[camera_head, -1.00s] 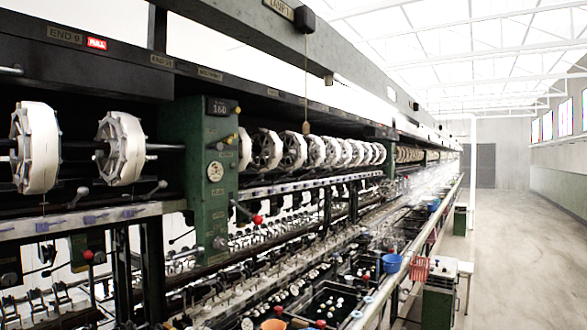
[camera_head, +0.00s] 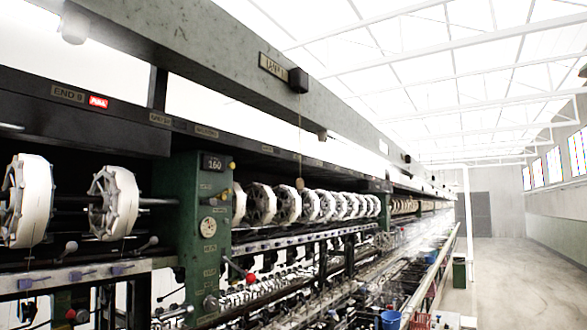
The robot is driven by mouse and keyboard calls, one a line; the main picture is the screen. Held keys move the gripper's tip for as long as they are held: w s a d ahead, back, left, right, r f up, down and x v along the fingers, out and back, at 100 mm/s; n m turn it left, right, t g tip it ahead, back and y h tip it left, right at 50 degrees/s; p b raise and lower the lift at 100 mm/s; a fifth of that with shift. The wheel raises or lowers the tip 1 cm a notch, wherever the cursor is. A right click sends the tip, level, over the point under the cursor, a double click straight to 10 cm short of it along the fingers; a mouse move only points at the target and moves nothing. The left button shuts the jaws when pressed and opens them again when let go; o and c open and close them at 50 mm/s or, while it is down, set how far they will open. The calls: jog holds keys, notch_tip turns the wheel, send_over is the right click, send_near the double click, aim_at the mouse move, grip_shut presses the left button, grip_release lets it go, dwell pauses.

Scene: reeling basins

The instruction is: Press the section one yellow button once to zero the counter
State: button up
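A green machine post (camera_head: 186,225) stands left of centre. At its top is a small dark counter (camera_head: 213,162) with pale digits that look like 160. A small yellow button (camera_head: 232,166) shows at the post's right edge, beside the counter. Its face is seen at a slant and is too small to tell in detail. I cannot read a section number on it. A round white dial (camera_head: 208,227) sits lower on the post. My gripper is not in view.
White reels (camera_head: 115,203) flank the post, with a row running back on the right. A red-knobbed lever (camera_head: 251,279) juts from the post's lower right. A cord with a wooden pull (camera_head: 300,184) hangs nearby. Open floor (camera_head: 500,275) lies at the right.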

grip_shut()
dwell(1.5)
